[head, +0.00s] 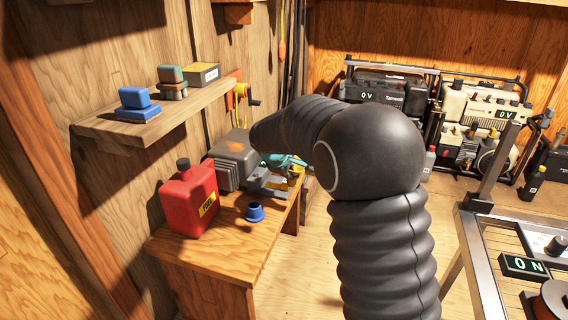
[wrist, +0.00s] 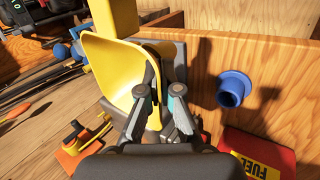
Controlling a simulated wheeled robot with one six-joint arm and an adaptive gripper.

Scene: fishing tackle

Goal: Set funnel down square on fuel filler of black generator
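A small blue flanged piece (head: 255,212) stands on the workbench, wide brim down and narrower open tube up. In the wrist view my gripper (wrist: 160,92) overlaps a yellow wide-mouthed scoop-like thing (wrist: 104,65). The fingers sit a small gap apart; whether they touch anything is unclear.
A red fuel can (head: 190,198) stands left of the blue piece on the bench (head: 225,257). A grey finned box (head: 237,160) is behind them. A shelf (head: 105,128) overhangs at left. A cream generator (head: 480,110) stands right of the black one. A metal-framed table (head: 476,240) is at right.

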